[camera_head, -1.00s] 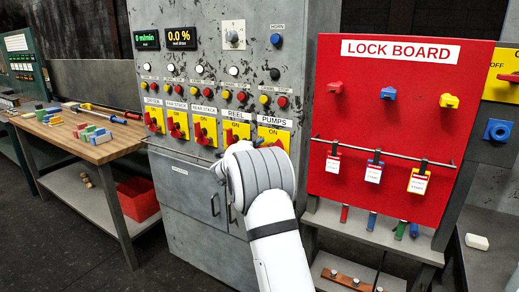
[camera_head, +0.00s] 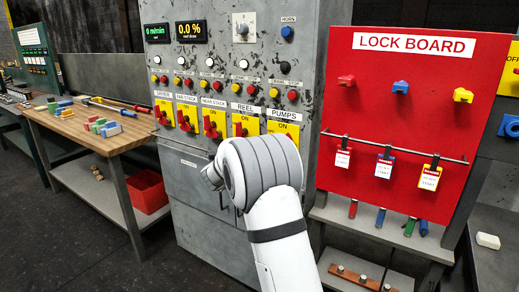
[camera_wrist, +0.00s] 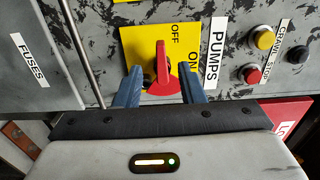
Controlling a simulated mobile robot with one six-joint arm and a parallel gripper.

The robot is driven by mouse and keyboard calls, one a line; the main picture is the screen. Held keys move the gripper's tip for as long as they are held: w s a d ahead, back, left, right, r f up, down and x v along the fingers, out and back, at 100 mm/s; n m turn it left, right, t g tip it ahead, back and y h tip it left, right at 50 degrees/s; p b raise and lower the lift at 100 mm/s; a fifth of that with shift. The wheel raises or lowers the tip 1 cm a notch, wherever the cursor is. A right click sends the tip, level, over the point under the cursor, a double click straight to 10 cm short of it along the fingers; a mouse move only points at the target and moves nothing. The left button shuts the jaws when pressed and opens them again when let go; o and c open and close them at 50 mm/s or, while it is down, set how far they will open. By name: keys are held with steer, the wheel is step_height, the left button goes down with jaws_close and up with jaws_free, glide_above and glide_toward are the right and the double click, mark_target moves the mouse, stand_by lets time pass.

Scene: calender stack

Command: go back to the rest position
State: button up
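My gripper shows in the wrist view (camera_wrist: 160,92) with its two blue-grey fingers spread apart and nothing between them that it grips. The red rotary switch (camera_wrist: 161,66) on its yellow plate (camera_wrist: 130,45), beside the PUMPS label (camera_wrist: 215,48), lies just beyond the fingertips. I cannot tell whether a finger touches it. In the head view my white arm (camera_head: 275,215) reaches to the grey control cabinet (camera_head: 190,215) and hides my gripper. The PUMPS switch plate (camera_head: 284,130) shows partly above my arm.
The red lock board (camera_head: 345,190) stands right of my arm, with several padlocks and hanging tags (camera_head: 384,166). A wooden table (camera_head: 75,128) with coloured blocks (camera_head: 103,127) stands left, a red bin (camera_head: 146,190) beneath. Open floor (camera_head: 60,230) lies at the lower left.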

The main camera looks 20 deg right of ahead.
steer(key=shift+r, duration=0.1)
steer(key=s+a+r+n+t+y+p, duration=0.2)
steer(key=s+a+r+n+y+p, duration=0.4)
steer(key=s+a+n+y, duration=0.9)
steer(key=s+f+n+g, duration=0.2)
steer(key=s+n+g, duration=0.1)
steer(key=s, duration=0.7)
steer(key=s+d+f+n+g+p, duration=0.1)
steer(key=s+n+g, duration=0.3)
steer(key=s, duration=0.6)
steer(key=s+f+n+g+p, duration=0.1)
steer(key=s+f+n+g, duration=0.2)
steer(key=s+n, duration=0.3)
steer(key=s, duration=0.4)
steer(key=shift+d+f+h, duration=0.15)
steer(key=shift+f+h, duration=0.15)
steer(key=shift+h, duration=0.1)
